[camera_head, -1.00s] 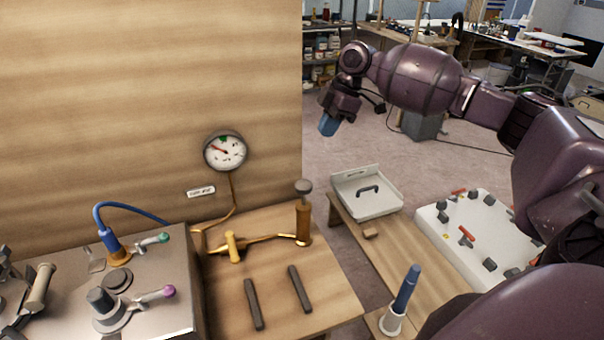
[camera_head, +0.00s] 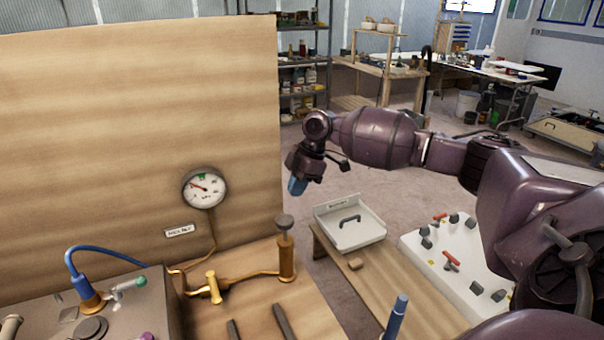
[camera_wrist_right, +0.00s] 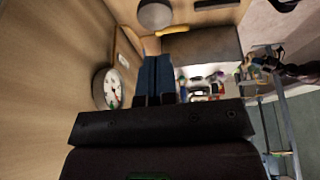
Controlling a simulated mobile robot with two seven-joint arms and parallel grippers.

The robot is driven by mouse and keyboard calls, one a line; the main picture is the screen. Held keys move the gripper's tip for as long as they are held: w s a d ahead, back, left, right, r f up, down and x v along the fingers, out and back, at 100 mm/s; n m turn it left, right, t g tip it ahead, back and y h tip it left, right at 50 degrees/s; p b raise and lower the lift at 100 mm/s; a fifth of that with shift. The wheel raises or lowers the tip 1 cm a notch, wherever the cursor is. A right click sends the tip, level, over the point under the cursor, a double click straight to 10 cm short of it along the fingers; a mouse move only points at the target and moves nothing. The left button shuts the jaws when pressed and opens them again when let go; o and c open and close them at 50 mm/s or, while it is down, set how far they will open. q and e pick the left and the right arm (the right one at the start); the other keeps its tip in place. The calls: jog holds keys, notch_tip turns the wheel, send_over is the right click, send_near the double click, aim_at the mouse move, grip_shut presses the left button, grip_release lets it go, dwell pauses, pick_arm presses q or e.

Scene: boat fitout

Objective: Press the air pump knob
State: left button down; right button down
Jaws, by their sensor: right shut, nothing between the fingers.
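The air pump is an upright brass cylinder (camera_head: 287,258) with a round grey knob (camera_head: 285,222) on top, at the right edge of the wooden bench. A brass pipe joins it to a yellow tap and a round gauge (camera_head: 204,188). My right gripper (camera_head: 298,186) points down with blue fingers, above and slightly right of the knob in the head view, apart from it. In the right wrist view the blue fingers (camera_wrist_right: 157,75) are shut together and empty. A round grey knob (camera_wrist_right: 154,15) shows beyond them, near the top edge. My left gripper is not in view.
A tall wooden panel (camera_head: 130,120) stands behind the bench. A white tray-like box (camera_head: 350,232) and a white panel with several switches (camera_head: 420,268) are to the right. A grey box with a blue hose (camera_head: 110,252) is at left.

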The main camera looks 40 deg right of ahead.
aim_at(292, 218)
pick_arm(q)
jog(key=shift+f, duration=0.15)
pick_arm(e)
jog(key=x, duration=0.7)
jog(key=shift+w+d, duration=0.1)
jog(key=shift+d, duration=0.2)
